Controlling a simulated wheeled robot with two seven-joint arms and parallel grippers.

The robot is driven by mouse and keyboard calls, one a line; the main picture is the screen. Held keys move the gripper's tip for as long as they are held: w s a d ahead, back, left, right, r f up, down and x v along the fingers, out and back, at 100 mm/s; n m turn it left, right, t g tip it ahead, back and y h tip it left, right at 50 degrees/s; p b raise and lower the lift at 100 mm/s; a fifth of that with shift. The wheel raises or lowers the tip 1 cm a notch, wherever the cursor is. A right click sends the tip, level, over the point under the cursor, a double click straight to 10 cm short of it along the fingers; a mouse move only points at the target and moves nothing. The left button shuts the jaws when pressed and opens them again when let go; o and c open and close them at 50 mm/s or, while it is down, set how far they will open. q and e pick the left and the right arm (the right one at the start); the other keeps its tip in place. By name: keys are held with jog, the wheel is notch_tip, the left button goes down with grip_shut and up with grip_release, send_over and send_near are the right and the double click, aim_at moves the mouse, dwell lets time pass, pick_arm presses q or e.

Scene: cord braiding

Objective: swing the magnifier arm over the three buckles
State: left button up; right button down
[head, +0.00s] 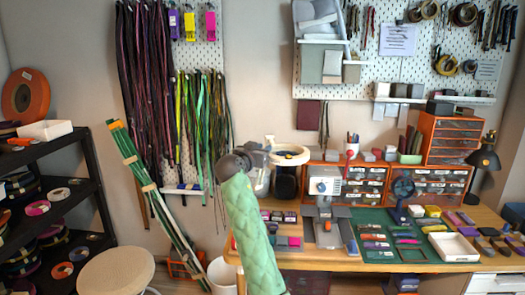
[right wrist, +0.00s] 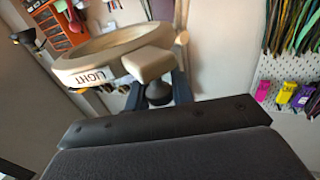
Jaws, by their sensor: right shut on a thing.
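The magnifier's cream ring head (head: 291,155) shows right of my right gripper in the head view, above a dark container. In the right wrist view the ring (right wrist: 80,62) is close up, with a "LIGHT" label and a cream block on its near side. The magnifier's supporting arm is mostly hidden. Small coloured pieces (head: 375,245) lie on the green mat, too small to tell which are the three buckles. My left gripper is not in view.
The wooden bench (head: 460,272) is crowded. A grey-white device (head: 325,205) stands right of my arm, left of the green mat (head: 345,241). A white tray (head: 452,246) and a black lamp (head: 485,160) are farther right. A stool (head: 115,272) stands at lower left.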

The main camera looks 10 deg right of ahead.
jog(key=c, duration=1.3)
grip_release()
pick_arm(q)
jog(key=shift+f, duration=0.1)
pick_arm(e)
jog(key=shift+o, duration=0.2)
jog(key=shift+a, duration=0.1)
jog(key=shift+s+a+f, duration=0.1)
jog(key=shift+s+a, duration=0.05)
jog(key=shift+s, duration=0.05)
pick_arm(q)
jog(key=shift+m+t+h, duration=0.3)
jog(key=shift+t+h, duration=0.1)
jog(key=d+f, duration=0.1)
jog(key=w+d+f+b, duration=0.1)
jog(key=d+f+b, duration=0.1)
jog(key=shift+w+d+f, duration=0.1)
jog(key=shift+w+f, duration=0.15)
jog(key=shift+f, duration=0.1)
pick_arm(e)
jog(key=v, duration=0.7)
